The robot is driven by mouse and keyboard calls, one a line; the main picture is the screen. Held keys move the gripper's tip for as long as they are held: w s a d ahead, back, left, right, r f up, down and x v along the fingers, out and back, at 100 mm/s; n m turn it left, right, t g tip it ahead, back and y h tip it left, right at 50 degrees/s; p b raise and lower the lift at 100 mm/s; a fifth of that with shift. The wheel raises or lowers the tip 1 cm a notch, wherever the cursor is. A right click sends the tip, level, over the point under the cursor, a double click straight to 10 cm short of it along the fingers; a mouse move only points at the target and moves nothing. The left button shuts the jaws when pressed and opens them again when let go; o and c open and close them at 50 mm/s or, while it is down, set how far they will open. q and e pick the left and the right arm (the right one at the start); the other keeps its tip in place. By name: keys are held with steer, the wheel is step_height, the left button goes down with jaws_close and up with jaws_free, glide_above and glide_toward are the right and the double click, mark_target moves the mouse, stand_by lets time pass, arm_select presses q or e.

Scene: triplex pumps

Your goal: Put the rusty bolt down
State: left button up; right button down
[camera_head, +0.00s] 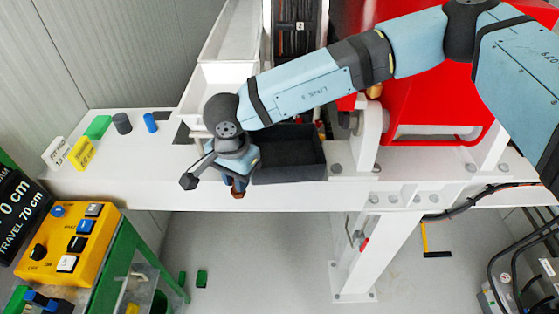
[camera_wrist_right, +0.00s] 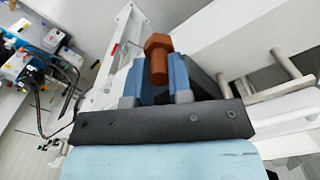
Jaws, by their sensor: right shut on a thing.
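The rusty bolt (camera_wrist_right: 157,62) is brown with a hex head and shows between the two blue fingers of my right gripper (camera_wrist_right: 164,80) in the right wrist view. The gripper is shut on the bolt's shank, with the head sticking out. In the head view the right gripper (camera_head: 238,182) points down at the front edge of the white bench (camera_head: 140,185), and only a small brown part of the bolt (camera_head: 237,194) shows below it. A black open bin (camera_head: 290,155) stands on the bench just right of the gripper.
A green block (camera_head: 97,127), a dark grey cylinder (camera_head: 122,123) and a blue cylinder (camera_head: 150,122) stand on the bench at left. A yellow control box (camera_head: 68,243) is at lower left. Red machinery (camera_head: 430,100) is at right. The bench's left front is clear.

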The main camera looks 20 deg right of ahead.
steer(key=w+r+m, duration=0.4)
steer(key=w+m, duration=0.1)
steer(key=m, duration=0.7)
step_height(320, 180, up, 6)
steer(key=n+b, duration=0.2)
steer(key=n, duration=3.3)
glide_above(284, 160)
step_height(284, 160, down, 15)
steer(key=p, duration=0.3)
steer(key=shift+s+f+p, duration=0.1)
steer(key=shift+f+p, duration=0.05)
steer(key=shift+p, duration=0.15)
step_height(284, 160, down, 3)
steer(key=shift+f+p, duration=0.1)
steer(key=shift+p, duration=0.3)
steer(key=shift+f, duration=0.4)
